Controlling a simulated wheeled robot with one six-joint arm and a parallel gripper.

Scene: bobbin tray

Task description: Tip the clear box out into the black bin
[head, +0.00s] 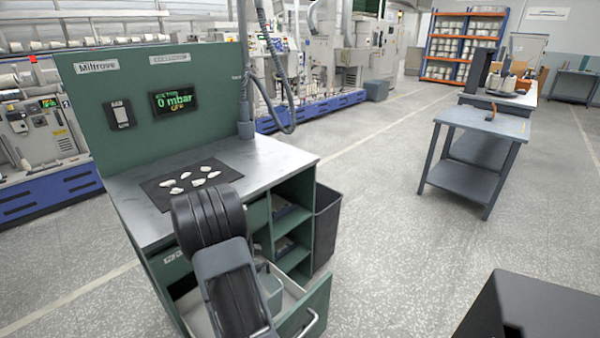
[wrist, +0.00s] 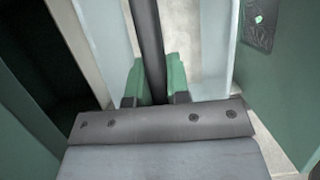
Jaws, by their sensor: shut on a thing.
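The clear box (head: 270,287) sits in the open drawer of the green workstation, partly hidden behind my arm. In the wrist view its pale see-through walls (wrist: 214,45) stand on both sides of a dark bar (wrist: 147,30). My gripper (wrist: 158,84) has its green fingertips shut on this bar, which looks like the box's handle. In the head view my gripper is hidden by my own arm. I cannot tell what lies in the box. The black bin (head: 328,226) stands on the floor against the right side of the workstation.
The drawer (head: 318,308) sticks out at the front of the workstation (head: 290,160). On the steel top a dark mat (head: 222,172) holds several white scraps. Open shelves lie between drawer and bin. A grey side table (head: 480,125) stands at right, with clear floor between.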

